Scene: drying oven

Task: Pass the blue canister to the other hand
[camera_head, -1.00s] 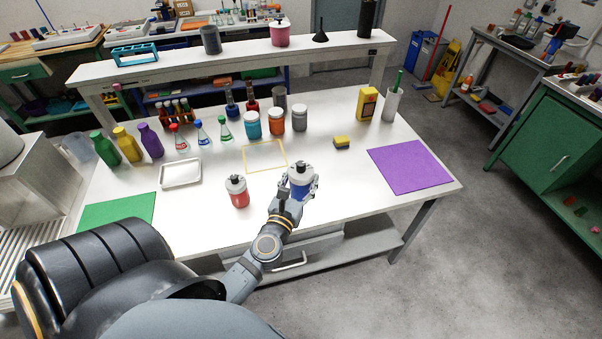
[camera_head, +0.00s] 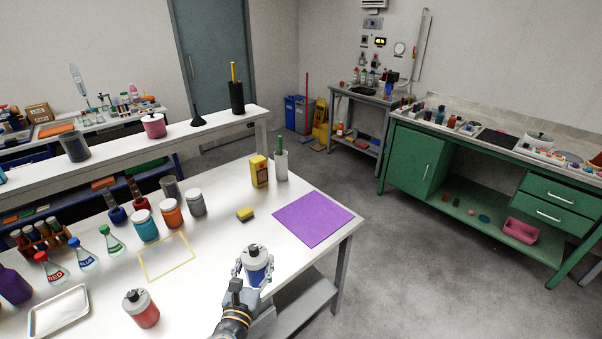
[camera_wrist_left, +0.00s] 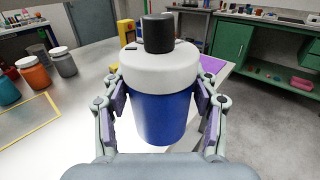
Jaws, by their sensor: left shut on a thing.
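The blue canister (camera_head: 256,268) has a white lid and a black knob. My left gripper (camera_head: 254,276) is shut on it, near the front edge of the white table (camera_head: 215,240). In the left wrist view the canister (camera_wrist_left: 160,112) stands upright between the two fingers of the left gripper (camera_wrist_left: 158,105), one on each side of its body. The canister's underside is hidden, so I cannot tell how far above the table it is. My right gripper is not in view.
A red canister (camera_head: 141,308) stands to the left, with a yellow square outline (camera_head: 166,257) behind it. A purple mat (camera_head: 312,219) lies to the right. Open floor lies right of the table.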

